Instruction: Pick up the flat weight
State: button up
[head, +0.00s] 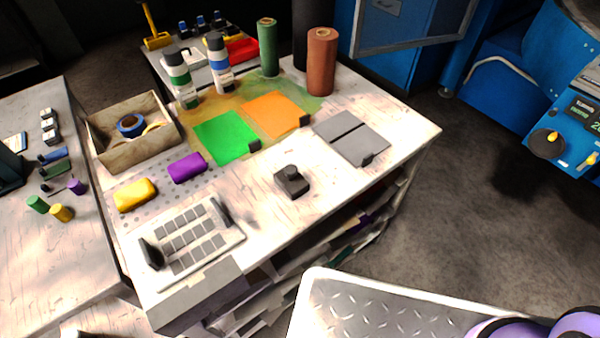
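A dark grey block with a round knob on top (292,182), which looks like the flat weight, sits on the white worktable (330,215). It stands near the table's front edge, right of centre, with bare tabletop around it. My gripper is not in view; only rounded purple and white parts that seem to be my arm show at the bottom right corner. Nothing is seen touching the weight.
Behind the weight lie a green sheet (227,136), an orange sheet (274,114) and grey plates (352,138). A white slotted tray (190,240) and a purple block (187,168) are to its left. Tall rolls (322,62) stand at the back.

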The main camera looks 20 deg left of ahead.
aim_at(292, 182)
jog(key=i+l+u, duration=0.2)
jog(key=l, duration=0.15)
jog(key=l+u, duration=0.15)
jog(key=l, duration=0.15)
jog(key=i+l+u, duration=0.2)
jog(key=l, duration=0.15)
jog(key=k+u, duration=0.1)
jog(key=u, duration=1.1)
